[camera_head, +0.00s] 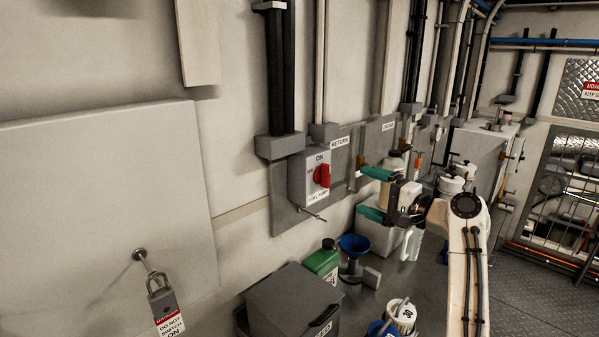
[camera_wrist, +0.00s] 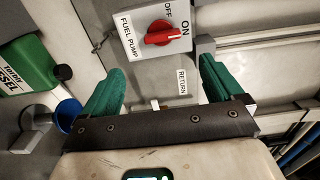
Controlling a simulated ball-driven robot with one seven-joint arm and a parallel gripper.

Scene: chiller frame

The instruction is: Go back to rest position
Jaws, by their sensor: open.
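My gripper (camera_head: 373,193) shows in the head view with its two green fingers spread apart, reaching left toward the wall panel. In the wrist view my gripper (camera_wrist: 163,82) also has its fingers wide apart, with nothing held between them. The red fuel pump switch (camera_head: 322,175) sits on a grey box on the wall, left of my gripper and apart from it. In the wrist view the red switch (camera_wrist: 161,33) lies beyond the fingertips. My white arm stands at the right of the head view.
A green can (camera_head: 322,260), a blue funnel (camera_head: 354,245) and a grey bin (camera_head: 292,300) stand below the panel. A padlock (camera_head: 163,305) with a tag hangs at left. Open floor (camera_head: 530,285) lies at right.

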